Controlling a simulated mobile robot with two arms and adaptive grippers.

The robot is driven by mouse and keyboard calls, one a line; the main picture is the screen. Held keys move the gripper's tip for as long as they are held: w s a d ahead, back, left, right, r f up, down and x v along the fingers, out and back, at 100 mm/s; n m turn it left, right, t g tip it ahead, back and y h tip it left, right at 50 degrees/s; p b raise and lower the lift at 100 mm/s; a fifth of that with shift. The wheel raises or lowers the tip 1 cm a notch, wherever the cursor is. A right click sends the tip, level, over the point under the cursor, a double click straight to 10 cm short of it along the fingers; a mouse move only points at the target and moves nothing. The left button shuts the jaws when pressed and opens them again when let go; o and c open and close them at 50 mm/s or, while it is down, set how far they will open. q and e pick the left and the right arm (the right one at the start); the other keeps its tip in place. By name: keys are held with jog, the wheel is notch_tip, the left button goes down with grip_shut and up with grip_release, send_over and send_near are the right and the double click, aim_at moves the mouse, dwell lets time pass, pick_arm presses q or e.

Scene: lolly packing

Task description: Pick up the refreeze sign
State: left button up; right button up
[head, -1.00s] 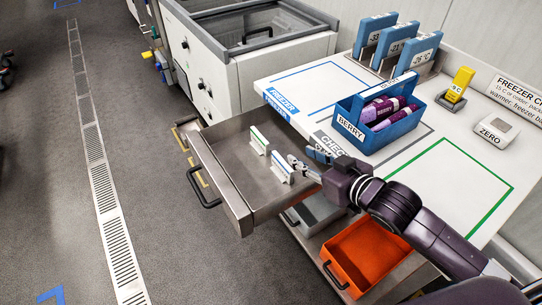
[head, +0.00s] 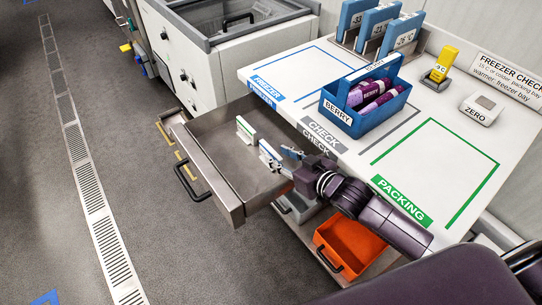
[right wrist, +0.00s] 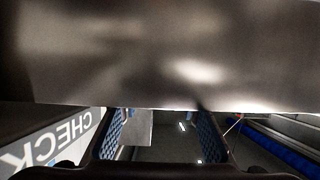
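The drawer (head: 232,207) is pulled open and holds two small upright signs. The farther sign (head: 245,131) has a green edge. The nearer sign (head: 268,158) has a blue edge; the writing on both is too small to read, so I cannot tell which is the refreeze sign. My right gripper (head: 281,153) reaches into the drawer close beside the nearer sign, its fingers apart. The right wrist view shows the two blue-padded fingers (right wrist: 159,137) spread, with no clear object held between them. My left gripper is not in view.
The white worktop (head: 375,193) stands right of the drawer. It carries the blue BERRY crate (head: 372,118), a yellow device (head: 443,63) and a white ZERO box (head: 481,109). An orange bin (head: 349,245) is below my right arm. A freezer (head: 232,68) stands behind.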

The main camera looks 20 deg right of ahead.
aim_at(275, 153)
jog(key=x, duration=0.4)
jog(key=shift+s+r, duration=0.1)
grip_shut()
